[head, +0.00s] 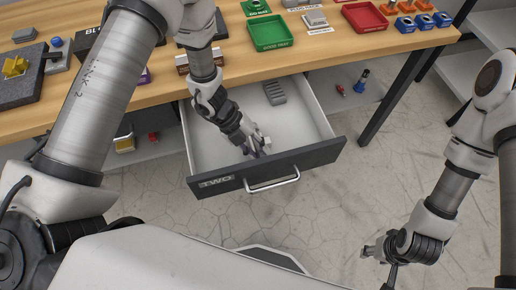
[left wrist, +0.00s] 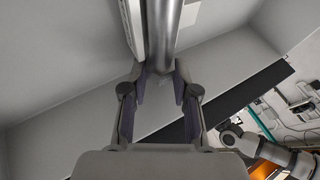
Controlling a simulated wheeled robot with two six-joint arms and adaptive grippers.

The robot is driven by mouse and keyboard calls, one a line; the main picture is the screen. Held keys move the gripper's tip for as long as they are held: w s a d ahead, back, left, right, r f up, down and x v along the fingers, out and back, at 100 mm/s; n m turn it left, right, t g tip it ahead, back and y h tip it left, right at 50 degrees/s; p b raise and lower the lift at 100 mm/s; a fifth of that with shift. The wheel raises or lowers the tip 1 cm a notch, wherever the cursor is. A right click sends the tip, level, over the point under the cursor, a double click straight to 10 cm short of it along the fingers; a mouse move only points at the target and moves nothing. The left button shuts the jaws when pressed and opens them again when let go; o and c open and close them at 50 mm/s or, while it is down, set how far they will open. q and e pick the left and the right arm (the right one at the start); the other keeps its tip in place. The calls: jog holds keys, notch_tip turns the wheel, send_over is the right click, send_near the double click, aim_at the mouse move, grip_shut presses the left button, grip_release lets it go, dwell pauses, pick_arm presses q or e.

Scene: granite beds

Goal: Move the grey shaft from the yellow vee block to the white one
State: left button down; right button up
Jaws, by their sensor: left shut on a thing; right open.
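A shiny grey metal cylinder, which looks like the grey shaft (left wrist: 163,30), is between the fingertips of my left gripper (left wrist: 161,72) in the left wrist view. The gripper is shut on it. In the head view my left gripper (head: 257,146) is low inside the open drawer, near its front panel; the shaft is hard to make out there. A yellow block (head: 15,66), perhaps the yellow vee block, sits on a dark granite plate at the far left of the bench. I cannot pick out a white vee block. My right gripper (head: 372,251) is open and empty over the floor at the right.
The open drawer (head: 318,122) labelled TWO holds a grey ribbed block (head: 274,92) towards its back. On the wooden bench (head: 337,47) stand a green tray (head: 270,32), a red tray (head: 364,17) and several small parts. The floor at the right is clear.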

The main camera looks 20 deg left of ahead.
pick_arm(q)
jog(key=shift+f, duration=0.15)
jog(key=c, duration=0.8)
grip_release()
jog(key=v, duration=1.2)
